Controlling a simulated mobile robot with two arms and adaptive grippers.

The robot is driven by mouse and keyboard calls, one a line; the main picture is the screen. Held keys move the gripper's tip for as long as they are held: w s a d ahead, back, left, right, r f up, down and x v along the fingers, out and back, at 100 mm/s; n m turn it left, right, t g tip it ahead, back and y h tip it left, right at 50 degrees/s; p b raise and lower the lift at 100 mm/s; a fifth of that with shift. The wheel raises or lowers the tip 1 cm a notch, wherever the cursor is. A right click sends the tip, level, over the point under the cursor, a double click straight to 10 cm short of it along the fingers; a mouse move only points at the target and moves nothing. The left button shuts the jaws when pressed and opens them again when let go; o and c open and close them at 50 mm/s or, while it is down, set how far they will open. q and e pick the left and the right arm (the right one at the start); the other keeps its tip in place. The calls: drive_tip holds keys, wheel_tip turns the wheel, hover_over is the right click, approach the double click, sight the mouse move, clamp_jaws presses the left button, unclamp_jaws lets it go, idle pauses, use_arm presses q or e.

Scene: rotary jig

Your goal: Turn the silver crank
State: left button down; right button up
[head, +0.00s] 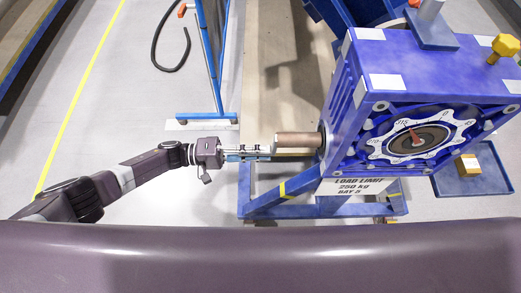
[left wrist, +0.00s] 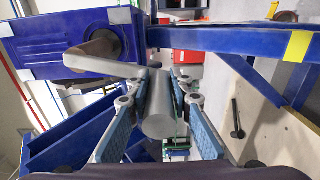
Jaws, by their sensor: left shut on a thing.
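The silver crank shows in the left wrist view as a grey arm (left wrist: 105,66) running from the brown shaft (left wrist: 100,46) to a round grey handle (left wrist: 158,118). The handle points toward the camera. My left gripper (left wrist: 163,80) has its fingers on both sides of this handle and is shut on it. In the head view my left gripper (head: 258,151) is at the free end of the brown shaft (head: 298,140), left of the blue gearbox (head: 345,115). The crank is mostly hidden there. My right gripper is not in view.
The gearbox front has a white dial (head: 386,150) with a red pointer. A blue frame (head: 300,197) carries the box, with a load limit sign (head: 358,187) below. A blue tray (head: 493,180) lies at right, and a blue stand (head: 210,117) is behind my left gripper. Floor at left is clear.

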use_arm(q)
drive_tip(key=shift+s+f+g, duration=0.4)
drive_tip(key=shift+s+f, duration=0.2)
drive_tip(key=shift+s, duration=0.05)
drive_tip(key=c, duration=1.8)
unclamp_jaws()
drive_tip(key=shift+o, duration=0.3)
drive_tip(key=shift+r, duration=0.2)
drive_tip(key=shift+w, duration=0.1)
drive_tip(key=a, duration=1.2)
